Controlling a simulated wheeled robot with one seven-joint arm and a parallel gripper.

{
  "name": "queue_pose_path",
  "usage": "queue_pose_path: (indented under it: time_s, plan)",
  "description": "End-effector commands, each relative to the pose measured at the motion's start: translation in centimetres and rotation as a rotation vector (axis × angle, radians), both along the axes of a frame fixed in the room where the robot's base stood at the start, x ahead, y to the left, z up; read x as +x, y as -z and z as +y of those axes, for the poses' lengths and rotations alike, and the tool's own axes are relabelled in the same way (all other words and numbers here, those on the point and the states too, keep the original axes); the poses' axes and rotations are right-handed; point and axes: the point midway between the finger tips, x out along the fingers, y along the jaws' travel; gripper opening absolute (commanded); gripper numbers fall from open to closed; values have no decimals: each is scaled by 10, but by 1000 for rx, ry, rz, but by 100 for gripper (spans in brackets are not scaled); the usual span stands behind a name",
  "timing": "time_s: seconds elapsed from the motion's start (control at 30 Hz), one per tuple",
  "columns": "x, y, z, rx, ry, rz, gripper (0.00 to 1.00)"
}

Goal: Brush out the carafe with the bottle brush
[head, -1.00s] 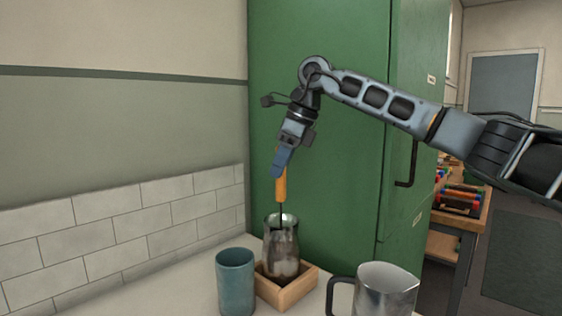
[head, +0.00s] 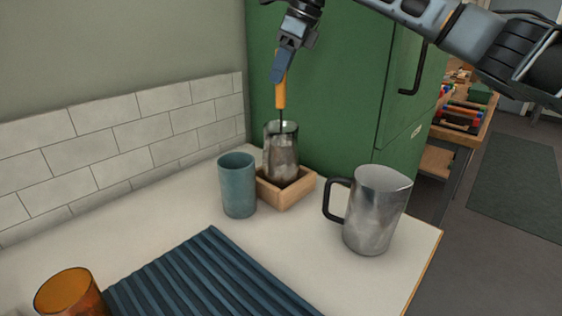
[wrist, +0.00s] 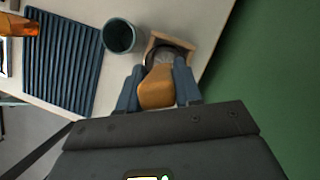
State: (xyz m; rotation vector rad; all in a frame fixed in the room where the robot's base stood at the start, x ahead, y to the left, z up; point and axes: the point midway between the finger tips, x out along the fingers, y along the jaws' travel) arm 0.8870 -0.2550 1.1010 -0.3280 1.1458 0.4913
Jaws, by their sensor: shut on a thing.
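The glass carafe (head: 283,160) stands upright in a square wooden holder (head: 288,195) near the back of the counter. Its glass looks greyish and smudged. My gripper (head: 279,76) is above the carafe, shut on the orange handle of the bottle brush (head: 280,95). The brush hangs upright, its thin dark stem passing down through the carafe's mouth. The bristle end is hard to make out through the glass. In the wrist view the orange handle (wrist: 157,88) sits between the two blue fingers, with the holder (wrist: 152,45) behind it; the handle hides part of the carafe.
A teal cup (head: 237,186) stands just left of the holder. A steel pitcher (head: 376,212) with a black handle stands to the right. A dark blue ribbed mat (head: 210,275) and an amber glass (head: 70,294) are in front. A green cabinet (head: 340,90) rises behind.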

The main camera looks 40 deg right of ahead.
Motion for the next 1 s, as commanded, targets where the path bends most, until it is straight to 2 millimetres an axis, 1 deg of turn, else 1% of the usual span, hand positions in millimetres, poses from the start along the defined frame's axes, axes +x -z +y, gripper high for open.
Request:
queue_pose_path:
  time_s: [0.43, 1.0]
  plan:
    - [1, 0, 0, 0, 0, 0, 7]
    - [12, -1, 0, 0, 0, 0, 7]
